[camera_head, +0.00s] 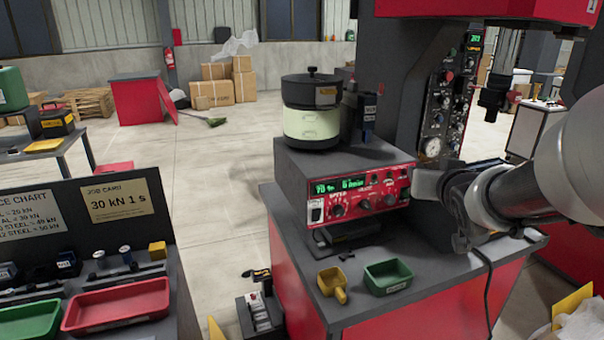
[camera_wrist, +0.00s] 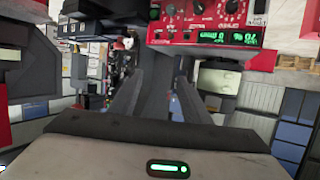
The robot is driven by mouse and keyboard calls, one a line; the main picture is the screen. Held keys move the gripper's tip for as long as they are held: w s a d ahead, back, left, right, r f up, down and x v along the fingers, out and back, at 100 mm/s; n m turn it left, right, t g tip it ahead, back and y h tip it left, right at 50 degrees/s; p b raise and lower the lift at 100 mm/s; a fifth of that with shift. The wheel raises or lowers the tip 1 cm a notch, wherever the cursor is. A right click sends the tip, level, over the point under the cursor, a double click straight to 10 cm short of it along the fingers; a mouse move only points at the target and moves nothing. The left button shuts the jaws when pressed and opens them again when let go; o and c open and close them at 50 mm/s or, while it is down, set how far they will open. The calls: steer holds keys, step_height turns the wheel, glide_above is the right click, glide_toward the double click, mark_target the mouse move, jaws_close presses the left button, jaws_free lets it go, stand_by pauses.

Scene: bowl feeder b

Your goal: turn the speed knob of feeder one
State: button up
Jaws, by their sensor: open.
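The red control panel (camera_head: 350,194) of a bowl feeder faces front, with green displays and a row of dark knobs. The leftmost, the speed knob (camera_head: 338,210), sits below the left display. The panel shows upside down at the top of the wrist view, with the speed knob (camera_wrist: 232,8) cut near the upper edge. The feeder's dark-lidded bowl (camera_head: 312,110) stands on top. My gripper (camera_head: 462,240) is right of the panel, apart from the knob. Its two fingers (camera_wrist: 155,98) are open in the wrist view with nothing seen held between them.
A yellow scoop (camera_head: 332,284) and a green bin (camera_head: 388,277) stand on the bench before the panel. A machine panel with a gauge (camera_head: 433,148) rises behind my arm. A side table with a red tray (camera_head: 116,304) is at lower left.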

step_height(320, 180, down, 12)
steer(key=w+n+t+y+b, duration=0.1)
steer(key=w+t+y+b, duration=0.1)
steer(key=w+y+b, duration=0.15)
steer(key=n+t+y+b, duration=0.1)
steer(key=n+y+b, duration=0.3)
steer(key=b, duration=0.2)
glide_toward(340, 212)
steer(key=b+x, duration=0.1)
steer(key=x, duration=0.6)
steer(key=shift+w, duration=0.35)
steer(key=c, duration=1)
